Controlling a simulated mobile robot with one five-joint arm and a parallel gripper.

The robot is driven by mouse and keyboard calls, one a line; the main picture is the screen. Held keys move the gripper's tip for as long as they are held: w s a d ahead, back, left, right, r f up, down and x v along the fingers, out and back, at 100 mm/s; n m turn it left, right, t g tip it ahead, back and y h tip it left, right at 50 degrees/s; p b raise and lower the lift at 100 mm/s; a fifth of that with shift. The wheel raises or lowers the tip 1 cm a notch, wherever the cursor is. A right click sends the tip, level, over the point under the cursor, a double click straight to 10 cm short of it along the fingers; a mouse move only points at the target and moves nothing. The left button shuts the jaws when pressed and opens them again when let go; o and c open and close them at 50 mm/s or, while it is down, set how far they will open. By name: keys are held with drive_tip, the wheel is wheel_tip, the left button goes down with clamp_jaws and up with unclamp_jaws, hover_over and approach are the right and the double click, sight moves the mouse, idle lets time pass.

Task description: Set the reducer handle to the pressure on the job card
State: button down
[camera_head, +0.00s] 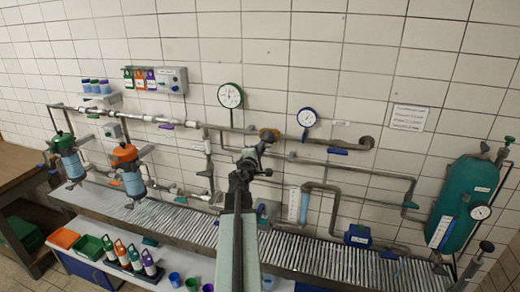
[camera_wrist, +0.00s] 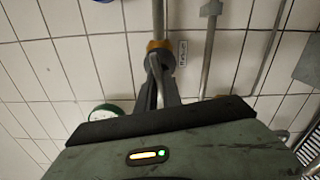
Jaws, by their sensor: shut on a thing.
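The reducer is a brass-coloured fitting (camera_head: 268,134) on the upper wall pipe, right of the green-rimmed gauge. In the wrist view its yellow collar (camera_wrist: 158,45) shows beside a small label (camera_wrist: 182,53) too small to read surely. My gripper (camera_head: 260,149) reaches up to it from below. In the wrist view my gripper (camera_wrist: 158,72) is shut on the slim grey reducer handle (camera_wrist: 160,92), which lies between the fingers. The handle is mostly hidden in the head view. The job card may be the white sheet (camera_head: 409,117) on the wall at right; its text is unreadable.
A green-rimmed gauge (camera_head: 230,95) and a blue-rimmed gauge (camera_head: 308,117) flank the reducer. Pipes run close along the wall. A slatted bench (camera_head: 330,257) lies below. A teal tank (camera_head: 465,212) stands at right, and two filter units, one with an orange top (camera_head: 124,153), at left.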

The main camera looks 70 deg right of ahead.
drive_tip(key=shift+m, duration=0.3)
drive_tip(key=c, duration=1.5)
unclamp_jaws()
drive_tip(key=shift+a, duration=0.1)
